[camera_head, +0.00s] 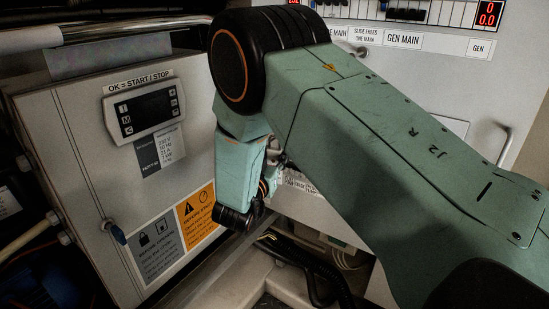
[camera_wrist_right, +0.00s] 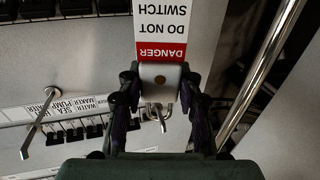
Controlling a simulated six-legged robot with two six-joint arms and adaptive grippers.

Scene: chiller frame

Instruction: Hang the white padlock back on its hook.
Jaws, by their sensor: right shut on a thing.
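In the head view my right arm covers the padlock and most of the gripper. My left gripper is not in view.
A grey box with a display (camera_head: 145,108) and warning labels stands at the left. Behind my arm is a pale switch panel (camera_head: 475,85) with a handle (camera_head: 505,146). A metal rod (camera_wrist_right: 262,75) runs along the right in the wrist view. Black cables (camera_head: 300,260) lie below.

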